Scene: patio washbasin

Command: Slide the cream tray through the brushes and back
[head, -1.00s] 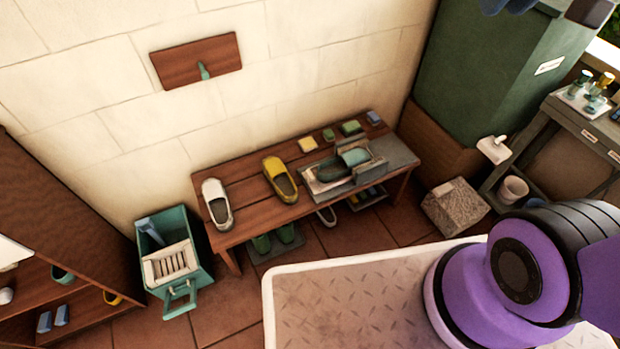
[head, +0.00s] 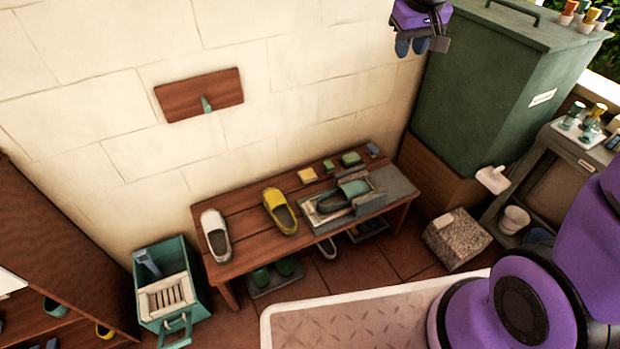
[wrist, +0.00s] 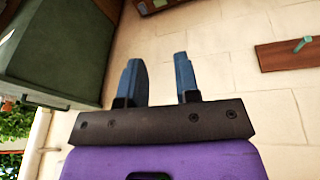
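The cream tray (head: 312,213) lies on the right part of the low wooden bench, with a teal clog (head: 351,193) in it. A grey upright piece (head: 370,203) of the brush fixture stands at the tray's front right; the bristles are too small to make out. My gripper (head: 415,46) hangs high near the wall, above the bench and left of the green tank, well away from the tray. In the wrist view, its two blue fingers (wrist: 160,78) stand apart with nothing between them.
On the bench (head: 248,240) are a white shoe (head: 216,237), a yellow shoe (head: 280,211) and small sponges and blocks along the back. A wooden hook board (head: 200,94) is on the wall. The green tank (head: 495,90) stands right. A teal bin (head: 170,290) stands left.

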